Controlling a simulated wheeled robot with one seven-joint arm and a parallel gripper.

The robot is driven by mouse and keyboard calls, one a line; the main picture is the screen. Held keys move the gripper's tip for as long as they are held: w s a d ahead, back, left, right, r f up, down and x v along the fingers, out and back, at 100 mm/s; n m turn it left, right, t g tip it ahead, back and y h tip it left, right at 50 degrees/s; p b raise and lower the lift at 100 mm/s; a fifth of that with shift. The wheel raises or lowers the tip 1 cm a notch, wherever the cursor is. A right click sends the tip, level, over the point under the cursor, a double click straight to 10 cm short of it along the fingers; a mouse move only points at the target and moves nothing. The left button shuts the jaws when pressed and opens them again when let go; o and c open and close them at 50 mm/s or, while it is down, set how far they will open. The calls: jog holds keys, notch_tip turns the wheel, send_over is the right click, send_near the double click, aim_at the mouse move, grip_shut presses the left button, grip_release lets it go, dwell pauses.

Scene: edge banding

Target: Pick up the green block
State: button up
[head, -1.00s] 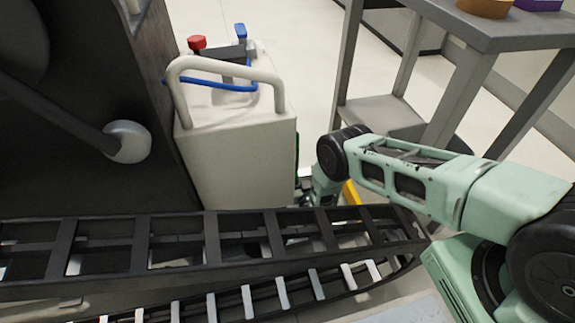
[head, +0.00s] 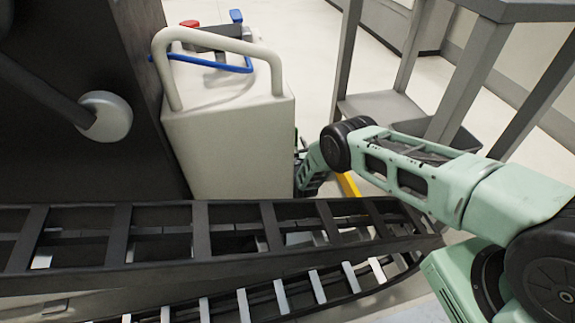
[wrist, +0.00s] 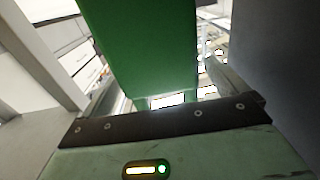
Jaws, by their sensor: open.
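The green block (wrist: 150,45) fills the upper middle of the wrist view, large and close. My gripper (wrist: 165,98) is open, its dark base bar across the lower part of that view. The block's lower end appears between or just beyond the fingers; I cannot tell whether they touch it. In the head view my arm reaches left behind the black rail, and its far end (head: 312,168) is beside the white box-shaped unit. The gripper itself is hidden there, and the block cannot be made out clearly.
The white unit (head: 230,145) with a tube handle stands left of my arm's end. A black slotted rail (head: 160,235) crosses the front. A grey table (head: 510,10) stands at the back right. Pale floor is open behind the unit.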

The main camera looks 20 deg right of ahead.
jog(key=shift+w, duration=0.15)
jog(key=c, duration=1.5)
jog(key=shift+r, duration=0.1)
jog(key=shift+c, duration=0.2)
